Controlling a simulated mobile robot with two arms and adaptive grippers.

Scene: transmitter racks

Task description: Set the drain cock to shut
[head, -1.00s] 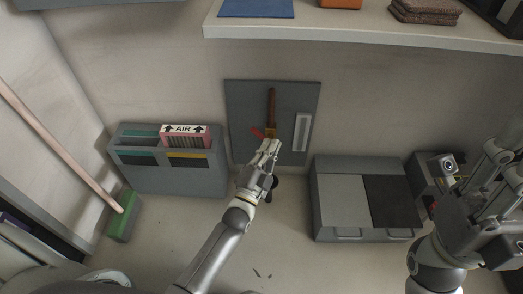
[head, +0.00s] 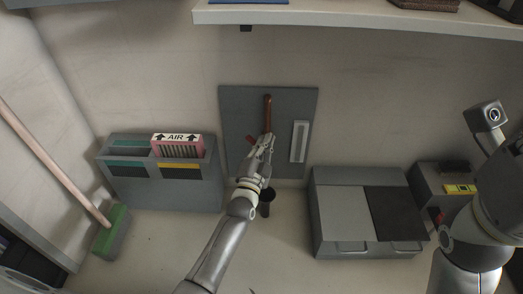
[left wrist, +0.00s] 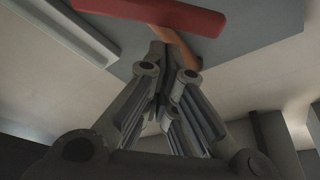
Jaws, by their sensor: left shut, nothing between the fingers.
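A grey panel (head: 238,108) on the wall carries an upright copper pipe (head: 267,112). The drain cock's red lever (head: 250,140) shows just left of the pipe's lower part, partly hidden by my left gripper. In the left wrist view the red lever (left wrist: 160,14) is a bar lying across the copper pipe (left wrist: 180,46), above my fingertips. My left gripper (head: 264,140) is shut and empty, in front of the pipe's lower end. Its closed fingers also show in the left wrist view (left wrist: 168,68). I cannot tell whether they touch the lever. My right gripper's fingers are not visible.
A pale strip (head: 299,142) is on the panel's right. A dark cup (head: 267,203) stands below. A grey holder (head: 190,195) with an AIR filter (head: 178,146) is left, a broom (head: 112,232) farther left. A low grey cabinet (head: 340,215) stands right.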

